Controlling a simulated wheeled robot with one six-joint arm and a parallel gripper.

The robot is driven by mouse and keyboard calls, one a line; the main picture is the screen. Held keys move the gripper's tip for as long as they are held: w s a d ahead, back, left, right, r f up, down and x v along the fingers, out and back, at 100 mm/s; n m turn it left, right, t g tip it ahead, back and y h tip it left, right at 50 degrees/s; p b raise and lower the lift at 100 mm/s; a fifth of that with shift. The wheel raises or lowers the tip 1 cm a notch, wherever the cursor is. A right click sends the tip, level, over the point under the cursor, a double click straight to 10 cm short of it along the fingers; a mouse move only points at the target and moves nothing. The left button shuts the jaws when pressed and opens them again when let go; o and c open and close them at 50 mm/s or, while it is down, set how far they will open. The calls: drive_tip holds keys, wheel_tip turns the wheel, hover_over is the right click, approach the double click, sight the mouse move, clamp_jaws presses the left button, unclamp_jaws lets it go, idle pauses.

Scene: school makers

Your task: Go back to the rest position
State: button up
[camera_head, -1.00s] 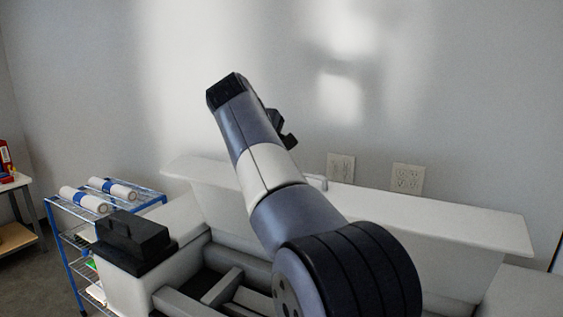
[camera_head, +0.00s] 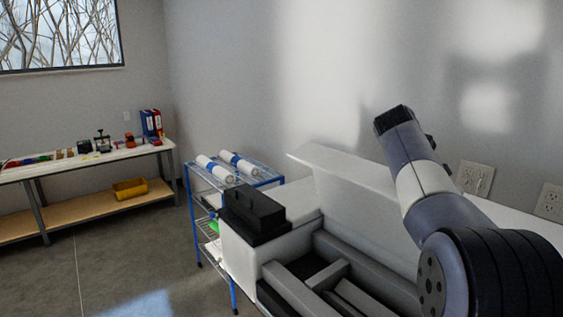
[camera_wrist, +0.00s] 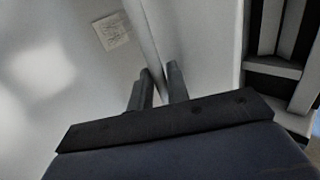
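My gripper (camera_wrist: 160,78) shows at the middle of the wrist view. Its two dark fingers stand a little apart with nothing between them, and pale surfaces show behind. In the head view my arm is raised at the right, and the gripper's fingertips cannot be made out behind the wrist. No held object shows.
A white machine with an open, grey-barred bay (camera_head: 322,275) stands below my arm, with a black box (camera_head: 254,212) on its left corner. A blue wire cart (camera_head: 192,190) carries white rolls. A workbench (camera_head: 90,162) stands far left. Clear floor (camera_head: 120,262) lies between.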

drive_tip(key=shift+w+d+f, duration=0.25)
drive_tip(key=shift+d+f, duration=0.05)
drive_tip(key=shift+s+a+f, duration=0.1)
drive_tip(key=shift+s+a, duration=0.1)
drive_tip(key=shift+a, duration=0.1)
